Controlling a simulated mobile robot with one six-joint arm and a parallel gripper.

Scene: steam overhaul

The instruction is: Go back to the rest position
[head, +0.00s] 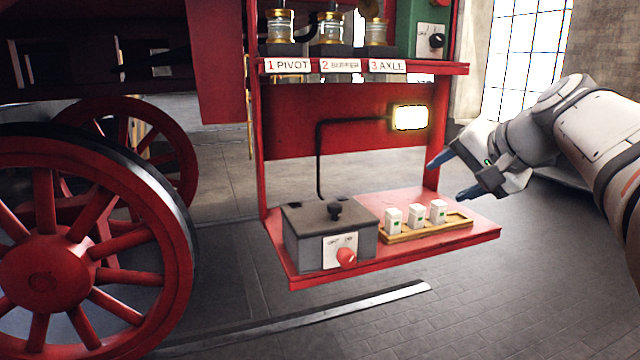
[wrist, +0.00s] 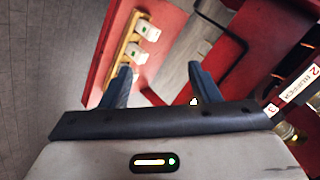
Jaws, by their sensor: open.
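My gripper (head: 450,177) is at the right of the head view, beside the right end of the red shelf unit. Its two blue-grey fingers are apart, with nothing between them. The fingers also show in the wrist view (wrist: 160,87), with the shelf beyond them. My arm reaches in from the right edge of the head view. The gripper appears clear of the shelf and of the things on it.
The red lower shelf (head: 405,260) bears a grey box (head: 300,238) with a red knob and a wooden tray (head: 455,226) with three white blocks. A lit lamp (head: 409,118) hangs above. Labelled jars stand on the upper shelf (head: 440,68). Red wheels (head: 75,240) are at left.

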